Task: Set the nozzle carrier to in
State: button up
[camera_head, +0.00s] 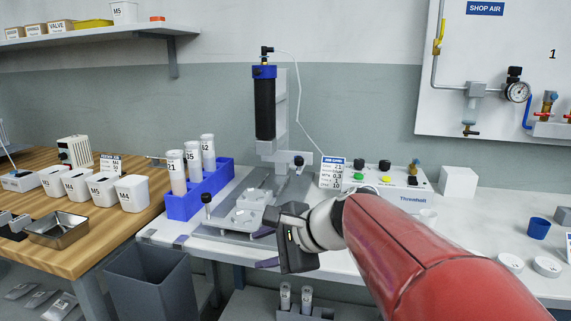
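A gantry with a black cylinder (265,108) capped in blue stands on the white bench. In front of its column, a grey carrier plate (225,222) with round metal discs sits on the base; I take it to be the nozzle carrier, extending toward the bench's front edge. A black-knobbed post (206,199) stands at its left. My gripper (262,248) is at the front right of the plate, its two dark fingers apart with nothing visible between them. Whether a finger touches the plate cannot be told. My gripper and arm hide part of the base's right side.
A blue rack (183,205) with labelled tubes stands left of the gantry. A control box (375,177) with knobs stands at the right, with a white block (458,182) beyond. A grey bin (150,285) stands below the bench front. White bins (132,194) line the wooden table.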

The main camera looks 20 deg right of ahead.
jog(key=w+d+r+m+t+y, duration=0.1)
jog(key=w+d+r+m+t, duration=0.35)
jog(key=w+d+m, duration=0.35)
jog(key=m+t+h, duration=0.1)
jog(key=m+t, duration=0.3)
jog(key=m, duration=0.3)
send_near(302, 160)
jog(key=x, duration=1.1)
jog(key=shift+w, duration=0.15)
jog(key=shift+c, duration=0.3)
grip_shut()
